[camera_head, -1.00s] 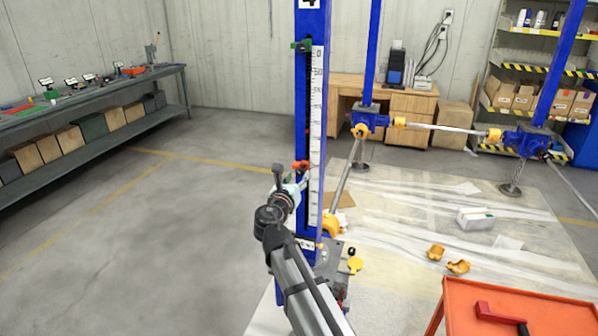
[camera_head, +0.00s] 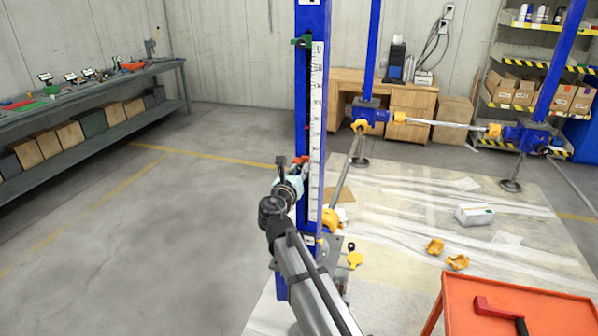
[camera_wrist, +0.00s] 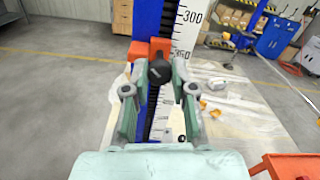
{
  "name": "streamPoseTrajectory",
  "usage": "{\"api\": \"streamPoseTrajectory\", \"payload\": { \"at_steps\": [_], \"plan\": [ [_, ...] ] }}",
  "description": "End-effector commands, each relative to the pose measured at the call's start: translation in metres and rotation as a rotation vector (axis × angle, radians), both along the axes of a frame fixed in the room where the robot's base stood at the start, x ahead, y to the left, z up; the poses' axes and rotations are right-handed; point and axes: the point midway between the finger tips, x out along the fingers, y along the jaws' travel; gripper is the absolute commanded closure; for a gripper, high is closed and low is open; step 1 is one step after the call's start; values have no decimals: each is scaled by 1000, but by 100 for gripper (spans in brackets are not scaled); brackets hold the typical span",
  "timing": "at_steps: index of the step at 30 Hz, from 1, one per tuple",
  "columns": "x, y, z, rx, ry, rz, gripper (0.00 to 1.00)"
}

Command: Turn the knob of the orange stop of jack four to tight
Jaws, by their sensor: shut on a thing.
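Jack four is the blue upright column (camera_head: 313,120) with a white scale (camera_head: 317,125) on its front. The orange stop (camera_wrist: 150,48) sits on the column near the 350 mark in the wrist view. In the head view the orange stop (camera_head: 303,160) shows only partly, behind my gripper. Its black knob (camera_wrist: 159,71) faces the wrist camera. My gripper (camera_wrist: 160,80) is shut on the knob, one finger on each side. In the head view my gripper (camera_head: 297,172) reaches the column from the front left. Whether the knob is tight cannot be seen.
A green stop (camera_head: 301,41) sits higher on the same column. An orange cart (camera_head: 520,305) with a red tool stands at the front right. Yellow cover pieces (camera_head: 436,246) lie on the sheeted floor. The floor at left is open.

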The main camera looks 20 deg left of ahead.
Motion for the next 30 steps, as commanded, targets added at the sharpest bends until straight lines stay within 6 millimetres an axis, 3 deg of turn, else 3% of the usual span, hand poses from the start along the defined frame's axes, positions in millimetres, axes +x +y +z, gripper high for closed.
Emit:
{"api": "streamPoseTrajectory", "payload": {
  "at_steps": [11,30],
  "plan": [
    [1,0,-3,143,5,0,100],
    [1,-1,-4,728,32,1,100]
  ]
}}
